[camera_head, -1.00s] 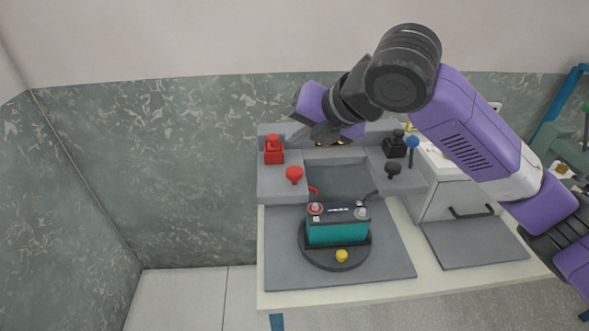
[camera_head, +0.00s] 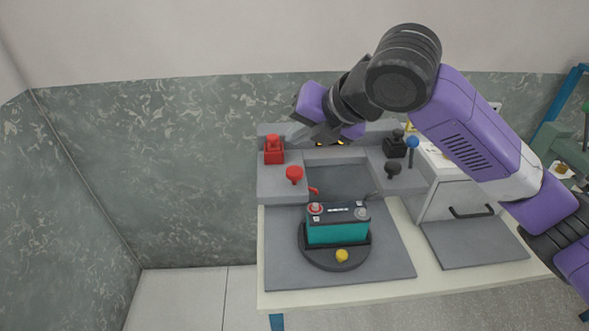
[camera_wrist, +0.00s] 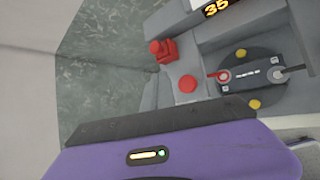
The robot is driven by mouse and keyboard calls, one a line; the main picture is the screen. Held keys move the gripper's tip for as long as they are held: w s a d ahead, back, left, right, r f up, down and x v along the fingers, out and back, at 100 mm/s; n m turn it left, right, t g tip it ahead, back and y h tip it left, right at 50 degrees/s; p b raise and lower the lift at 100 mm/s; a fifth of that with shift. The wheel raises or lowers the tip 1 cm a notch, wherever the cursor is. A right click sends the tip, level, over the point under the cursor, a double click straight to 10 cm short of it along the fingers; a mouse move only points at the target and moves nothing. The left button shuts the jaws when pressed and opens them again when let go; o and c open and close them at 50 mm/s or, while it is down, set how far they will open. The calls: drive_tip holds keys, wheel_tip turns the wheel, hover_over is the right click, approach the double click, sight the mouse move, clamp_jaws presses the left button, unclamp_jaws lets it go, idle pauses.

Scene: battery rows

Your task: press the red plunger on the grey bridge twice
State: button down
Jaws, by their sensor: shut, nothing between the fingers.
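The grey bridge (camera_head: 280,187) stands behind and around the battery, with a raised wing on each side. A red mushroom-shaped plunger (camera_head: 294,174) stands on the front of its left wing. It also shows in the wrist view (camera_wrist: 187,84), apart from my gripper. My gripper (camera_head: 322,134) is shut and empty, above the back of the bridge and up and right of the red plunger. In the wrist view its dark edge crosses the lower part. A teal battery (camera_head: 337,230) with a dark top sits on a round black turntable (camera_head: 312,257).
A red block with a knob (camera_head: 273,151) stands behind the red plunger. On the right wing are a black plunger (camera_head: 393,169), a black block (camera_head: 394,147) and a blue-topped post (camera_head: 412,150). A yellow knob (camera_head: 342,256) is on the turntable's front. A drawer cabinet (camera_head: 455,205) stands right.

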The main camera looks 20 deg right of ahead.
sight(298, 173)
wheel_tip(298, 173, up, 4)
drive_tip(key=shift+f, duration=0.1)
idle(0.4)
wheel_tip(298, 173, down, 9)
drive_tip(key=b, duration=0.7)
idle(2.0)
drive_tip(key=shift+f+b, duration=0.3)
